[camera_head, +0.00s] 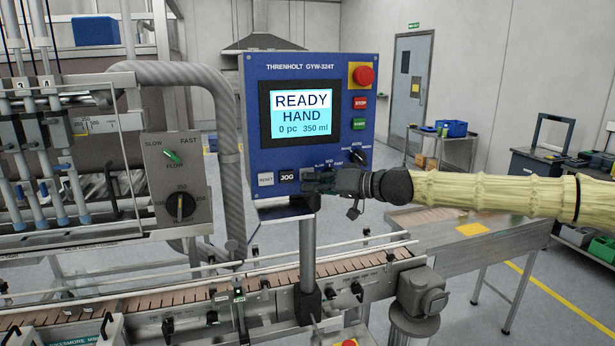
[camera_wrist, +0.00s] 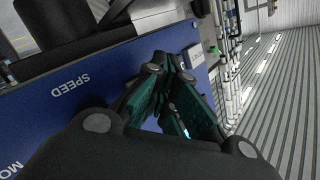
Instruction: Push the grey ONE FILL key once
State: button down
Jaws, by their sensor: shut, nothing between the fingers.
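The blue control panel (camera_head: 250,110) faces me in the head view. Its screen (camera_head: 303,113) reads READY, HAND, 0 pc, 350 ml. Along its lower edge are a white RESET key (camera_head: 265,179) and a black JOG key (camera_head: 287,176). My gripper (camera_head: 308,181) is shut and empty, just right of JOG, close in front of the panel. The grey ONE FILL key does not show; the gripper covers that part of the row. In the wrist view, the closed fingertips (camera_wrist: 172,66) point at the panel beside a pale key (camera_wrist: 197,57). I cannot tell whether they touch anything.
A selector knob (camera_head: 357,156) sits right of the gripper, below the green (camera_head: 359,124) and red (camera_head: 360,103) buttons and the emergency stop (camera_head: 363,76). The filler's dial box (camera_head: 178,185) stands left. A conveyor (camera_head: 180,297) runs below the panel.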

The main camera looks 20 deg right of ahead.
jog(key=shift+s, duration=0.95)
jog(key=s, duration=0.4)
jog(key=shift+s+d+p, duration=0.1)
jog(key=shift+s+p, duration=0.2)
jog(key=shift+s, duration=0.1)
dwell(0.5)
